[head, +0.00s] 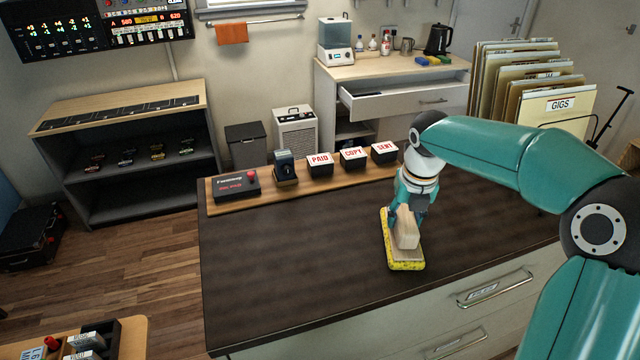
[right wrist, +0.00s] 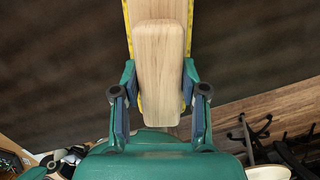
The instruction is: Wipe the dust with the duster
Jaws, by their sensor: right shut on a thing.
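The duster has a pale wooden handle on a flat base with a yellow edge (head: 404,264). It lies on the dark desk top (head: 290,260), right of the middle and close to the front edge. My right gripper (head: 405,222) is above it, with its fingers on both sides of the wooden handle, shut on it. In the right wrist view the handle (right wrist: 158,70) stands between the two fingers. I cannot tell any dust on the dark surface. My left gripper is not in the head view.
A wooden strip (head: 300,186) along the desk's back edge carries a black box with a red button (head: 236,187), a small dark device (head: 285,168) and stamp blocks marked PAID (head: 320,164), COPY and SENT. Upright folders (head: 540,95) stand at the right. The desk's left half is clear.

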